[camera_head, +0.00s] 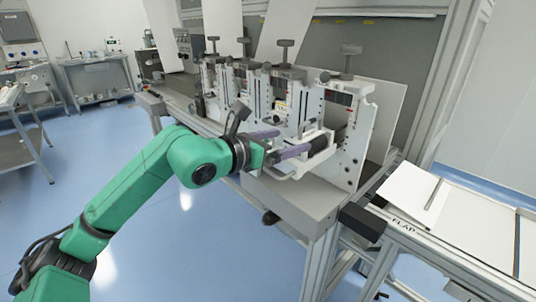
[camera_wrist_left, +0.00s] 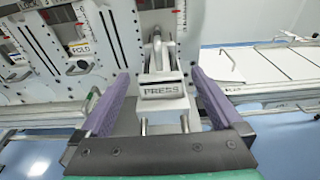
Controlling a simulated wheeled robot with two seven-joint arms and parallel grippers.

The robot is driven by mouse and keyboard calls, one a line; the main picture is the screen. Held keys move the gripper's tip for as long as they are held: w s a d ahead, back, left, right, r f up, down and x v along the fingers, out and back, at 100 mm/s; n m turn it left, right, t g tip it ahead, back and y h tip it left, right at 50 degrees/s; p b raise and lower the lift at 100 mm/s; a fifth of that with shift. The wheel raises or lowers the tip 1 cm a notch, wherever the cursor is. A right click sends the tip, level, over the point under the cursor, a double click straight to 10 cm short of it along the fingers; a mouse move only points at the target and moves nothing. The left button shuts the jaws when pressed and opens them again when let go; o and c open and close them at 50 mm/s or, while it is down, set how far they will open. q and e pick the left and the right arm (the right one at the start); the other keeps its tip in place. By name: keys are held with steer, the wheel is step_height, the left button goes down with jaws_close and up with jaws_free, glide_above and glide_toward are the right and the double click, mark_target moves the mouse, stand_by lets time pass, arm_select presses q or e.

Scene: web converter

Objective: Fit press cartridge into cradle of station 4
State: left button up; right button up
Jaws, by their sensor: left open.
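The press cartridge (camera_wrist_left: 162,91), a pale grey block with a PRESS label, shows in the wrist view at the near-right station of the machine. In the head view its pale frame (camera_head: 290,174) sticks out from the front of that station (camera_head: 346,140). My left gripper (camera_head: 294,141) is open, with its purple fingers pointing at the station. In the wrist view the fingers of the left gripper (camera_wrist_left: 160,76) stand to either side of the PRESS block, with gaps visible. The cradle is mostly hidden behind the cartridge, and how deep the cartridge sits cannot be told. My right gripper is not in view.
More stations with T-handles stand in a row to the left, one with a FOLD label (camera_wrist_left: 79,49). A white-topped table marked FLAP (camera_head: 456,222) lies to the right. A side bench (camera_head: 90,75) stands far left. The blue floor in front is clear.

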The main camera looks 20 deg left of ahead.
arm_select(q)
steer(key=b+v, duration=0.3)
steer(key=v, duration=0.2)
steer(key=shift+s+a+r, duration=0.1)
steer(key=shift+s, duration=0.15)
